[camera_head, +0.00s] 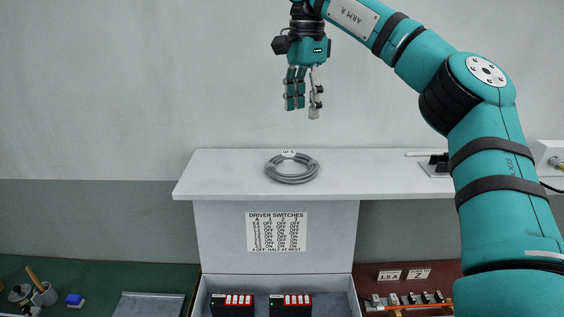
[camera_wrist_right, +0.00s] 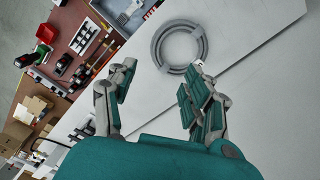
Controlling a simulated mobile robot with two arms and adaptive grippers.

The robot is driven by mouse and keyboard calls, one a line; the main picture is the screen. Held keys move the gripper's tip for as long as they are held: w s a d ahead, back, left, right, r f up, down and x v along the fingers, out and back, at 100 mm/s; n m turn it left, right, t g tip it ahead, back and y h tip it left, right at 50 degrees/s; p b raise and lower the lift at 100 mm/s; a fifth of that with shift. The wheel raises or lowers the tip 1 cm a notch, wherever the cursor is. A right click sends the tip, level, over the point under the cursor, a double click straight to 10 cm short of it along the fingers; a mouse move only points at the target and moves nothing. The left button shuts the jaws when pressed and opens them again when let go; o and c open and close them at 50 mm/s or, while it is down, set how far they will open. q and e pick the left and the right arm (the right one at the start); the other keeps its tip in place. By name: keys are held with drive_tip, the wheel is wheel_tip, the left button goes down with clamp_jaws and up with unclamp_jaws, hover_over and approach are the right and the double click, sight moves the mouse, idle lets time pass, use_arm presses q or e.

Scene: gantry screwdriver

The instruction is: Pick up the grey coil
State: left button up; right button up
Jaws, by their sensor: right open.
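The grey coil (camera_head: 292,169) lies flat on the white shelf (camera_head: 222,170), with a small white label at its back edge. My right gripper (camera_head: 304,112) is above the shelf, over the coil in the head view, fingers pointing down, open and empty. In the right wrist view the coil (camera_wrist_right: 179,47) lies ahead of the open fingers (camera_wrist_right: 155,80), apart from them. The label is not clear in the wrist view. My left gripper is in neither view.
Black and white items (camera_head: 436,164) stand on the shelf's right part. Below the shelf are a switch chart (camera_head: 276,232) and an open box (camera_head: 330,283) with two black-and-red units. The shelf around the coil is clear.

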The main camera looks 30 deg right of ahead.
wheel_tip(320, 180, down, 6)
drive_tip(key=s+b, duration=0.1)
drive_tip(key=b, duration=0.1)
hover_over(304, 173)
wheel_tip(304, 173, down, 5)
drive_tip(key=shift+w+a+r+b, duration=0.1)
drive_tip(key=shift+b, duration=0.2)
drive_tip(key=shift+f, duration=0.2)
wheel_tip(304, 173, down, 4)
drive_tip(key=shift+f+p, duration=0.1)
drive_tip(key=shift+p, duration=0.9)
drive_tip(key=shift+f, duration=0.4)
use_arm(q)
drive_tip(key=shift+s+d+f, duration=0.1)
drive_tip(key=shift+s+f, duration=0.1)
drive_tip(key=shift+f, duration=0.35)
use_arm(e)
drive_tip(key=shift+c, duration=0.2)
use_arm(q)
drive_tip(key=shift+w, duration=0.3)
use_arm(e)
clamp_jaws()
